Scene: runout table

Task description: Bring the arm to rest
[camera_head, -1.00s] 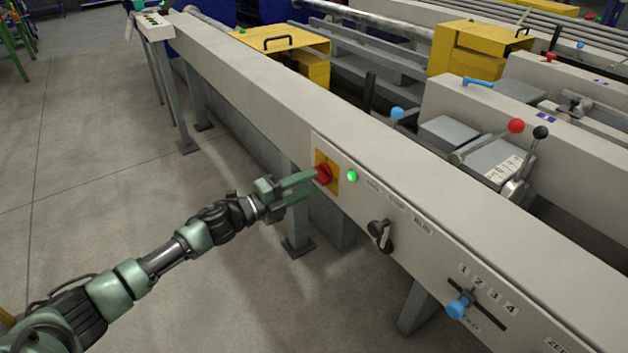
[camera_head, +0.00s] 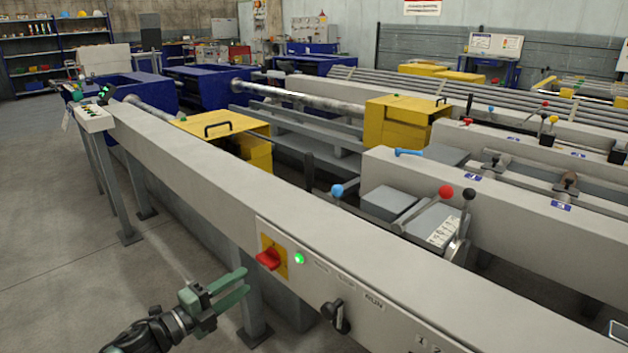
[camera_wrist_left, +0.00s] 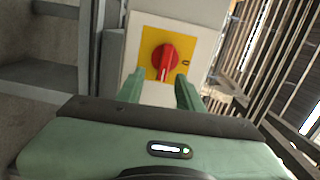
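My left gripper (camera_head: 238,290) is green with two fingers spread apart and nothing between them. It points at the front panel of the grey runout table (camera_head: 180,165), a short way from the red rotary switch (camera_head: 269,259) on its yellow plate. In the left wrist view the red switch (camera_wrist_left: 165,58) is ahead, beyond and between the open fingertips (camera_wrist_left: 160,85), not touched. A green lamp (camera_head: 299,259) is lit beside the switch. My right gripper shows in neither view.
A black selector handle (camera_head: 335,317) sticks out of the panel to the right. A control box (camera_head: 95,118) stands at the table's far left end. Yellow covers (camera_head: 220,130) and ball-topped levers (camera_head: 446,192) lie behind the beam. The floor (camera_head: 60,230) on the left is clear.

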